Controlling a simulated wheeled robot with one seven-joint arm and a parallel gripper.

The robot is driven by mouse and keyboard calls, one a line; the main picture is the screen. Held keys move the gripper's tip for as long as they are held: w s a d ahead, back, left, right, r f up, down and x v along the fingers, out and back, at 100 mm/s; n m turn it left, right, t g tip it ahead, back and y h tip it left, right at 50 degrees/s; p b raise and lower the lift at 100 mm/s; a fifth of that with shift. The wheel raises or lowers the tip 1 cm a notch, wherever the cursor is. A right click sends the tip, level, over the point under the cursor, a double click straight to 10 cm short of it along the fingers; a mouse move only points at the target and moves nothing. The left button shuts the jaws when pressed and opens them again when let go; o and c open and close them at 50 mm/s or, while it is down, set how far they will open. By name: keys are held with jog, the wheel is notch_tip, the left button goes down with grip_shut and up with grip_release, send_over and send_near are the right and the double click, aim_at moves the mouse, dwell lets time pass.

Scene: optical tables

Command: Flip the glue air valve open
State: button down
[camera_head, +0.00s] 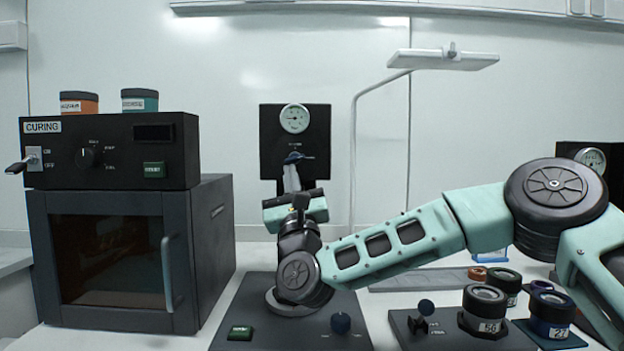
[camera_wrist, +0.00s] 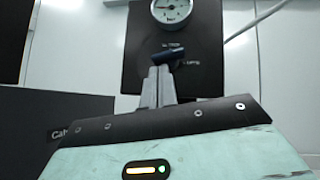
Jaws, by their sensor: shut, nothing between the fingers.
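The air valve is a small dark blue lever (camera_head: 293,158) on a black wall panel (camera_head: 268,135), under a round white gauge (camera_head: 294,118). In the wrist view the lever (camera_wrist: 169,54) lies roughly level, tilted slightly, with small blurred lettering to its right. My gripper (camera_head: 290,168) is shut and empty, its grey fingers pointing up at the panel. In the wrist view the fingertips (camera_wrist: 159,70) are just below the lever and overlap its lower edge. I cannot tell whether they touch it. The panel's lower part is hidden behind my gripper.
A curing oven (camera_head: 110,255) with a control box (camera_head: 100,160) stands at left. A lamp (camera_head: 445,60) on a curved post rises right of the panel. Below is a dark base plate (camera_head: 235,310) with a green button and knob. Several labelled jars (camera_head: 484,310) stand at right, under my arm.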

jog(key=b+v, duration=0.1)
jog(key=v, duration=1.1)
jog(key=shift+s+d, duration=0.1)
